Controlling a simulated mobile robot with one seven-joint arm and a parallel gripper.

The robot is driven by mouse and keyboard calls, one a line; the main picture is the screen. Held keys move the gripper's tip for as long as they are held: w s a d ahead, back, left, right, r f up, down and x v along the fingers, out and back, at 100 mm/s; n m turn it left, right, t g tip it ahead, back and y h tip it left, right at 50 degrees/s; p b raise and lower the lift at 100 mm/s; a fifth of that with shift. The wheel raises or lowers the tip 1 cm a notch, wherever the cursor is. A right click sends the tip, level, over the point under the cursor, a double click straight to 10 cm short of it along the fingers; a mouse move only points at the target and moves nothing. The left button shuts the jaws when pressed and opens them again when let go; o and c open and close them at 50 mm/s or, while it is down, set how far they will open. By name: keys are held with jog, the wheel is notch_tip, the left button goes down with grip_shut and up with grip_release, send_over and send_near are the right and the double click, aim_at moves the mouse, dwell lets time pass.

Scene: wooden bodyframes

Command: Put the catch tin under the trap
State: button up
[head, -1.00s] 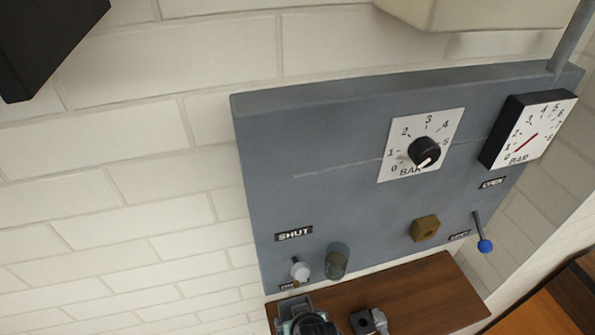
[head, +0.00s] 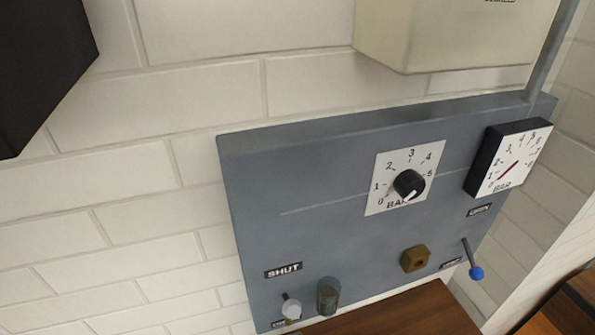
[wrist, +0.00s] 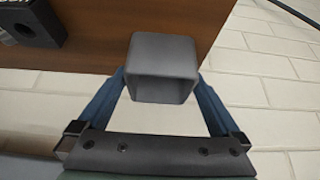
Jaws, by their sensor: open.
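A grey square tin (wrist: 163,55), seemingly the catch tin, shows its open hollow side in the wrist view, at the edge of a brown wooden board. My gripper (wrist: 160,80) is open, with a blue finger on each side of the tin. I cannot tell whether the fingers touch it. In the head view, a dark greenish cylinder (head: 328,298) and a brass hex fitting (head: 415,259) are low on the grey panel. I cannot tell which of them is the trap. My gripper and the tin are out of the head view.
The grey panel (head: 310,180) carries a black knob (head: 409,184), a gauge (head: 508,160), a blue-tipped lever (head: 475,271) and a pale knob (head: 291,308). A wooden shelf (head: 405,315) lies below. A dark block with a hole (wrist: 38,22) sits on the board. A cream box (head: 450,40) hangs above.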

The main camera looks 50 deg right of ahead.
jog(key=v, duration=1)
jog(key=shift+s, duration=0.15)
